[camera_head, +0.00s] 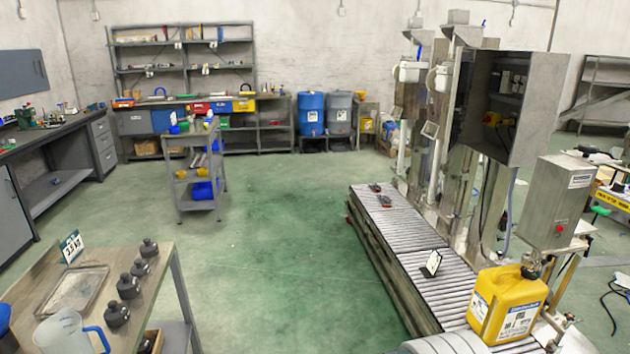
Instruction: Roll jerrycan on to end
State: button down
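The yellow jerrycan (508,304) stands upright at the near end of the roller conveyor (409,235), at the lower right. It has white labels on its sides. A metal filling part meets its top near the neck, and I cannot tell whether they touch. The conveyor runs away from it toward the back left, with bare rollers along most of its length. Small dark items (380,194) lie near the far end.
Filling machinery with an open grey cabinet (510,105) and a control box (557,200) lines the conveyor's right side. A table (150,262) with black bottles and a jug stands at lower left. A grey cart (195,170) stands farther back. The green floor between is clear.

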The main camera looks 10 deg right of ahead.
aim_at(505, 306)
jog(key=i, duration=1.35)
jog(key=i+z, duration=0.2)
jog(key=i, duration=0.2)
jog(key=i+j+z, duration=0.2)
jog(key=i, duration=0.15)
